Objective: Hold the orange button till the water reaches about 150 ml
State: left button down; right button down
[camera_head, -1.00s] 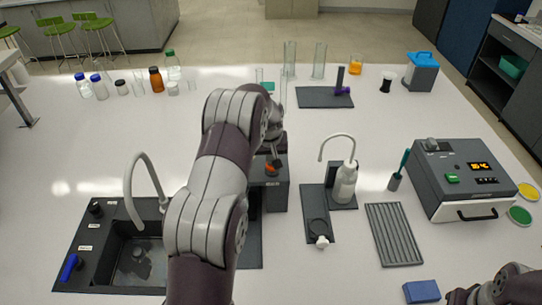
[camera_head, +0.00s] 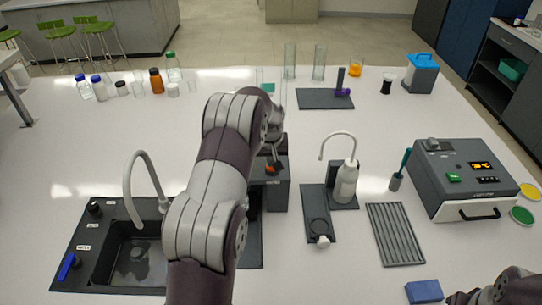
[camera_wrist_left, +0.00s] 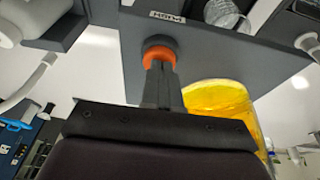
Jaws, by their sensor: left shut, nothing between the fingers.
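The orange button (camera_head: 271,169) is on the dark grey box (camera_head: 277,195) right of my left arm. A translucent yellow vessel (camera_wrist_left: 222,105) shows beside the fingers. My left arm hides part of the rig, and no water level is readable.
A sink (camera_head: 100,285) with a curved tap is left of my arm. A wash bottle (camera_head: 346,183), a ribbed grey rack (camera_head: 395,235) and a grey instrument (camera_head: 460,180) stand to the right. Bottles and glassware line the back. Part of my right arm shows at bottom right.

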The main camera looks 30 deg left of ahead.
pick_arm(q)
jog(key=shift+s+d+f+g, duration=0.25)
jog(key=shift+s+f, duration=0.25)
jog(key=shift+f, duration=0.3)
jog(key=r+p, duration=0.1)
jog(key=r, duration=0.1)
jog(key=w+r+p, duration=0.1)
jog(key=r, duration=0.1)
jog(key=a+r+p, duration=0.1)
jog(key=r, duration=0.1)
jog(key=shift+w+p, duration=0.15)
jog(key=shift+p, duration=0.25)
jog(key=b, duration=0.2)
jog(key=shift+s+r+b, duration=0.3)
jog(key=shift+s+b, duration=0.05)
jog(key=shift+b, duration=0.05)
jog(key=a+b+v, duration=0.1)
jog(key=b+v, duration=0.1)
jog(key=v, duration=0.7)
jog(key=shift+d, duration=0.5)
jog(key=shift+f, duration=0.1)
jog(key=shift+d, duration=0.1)
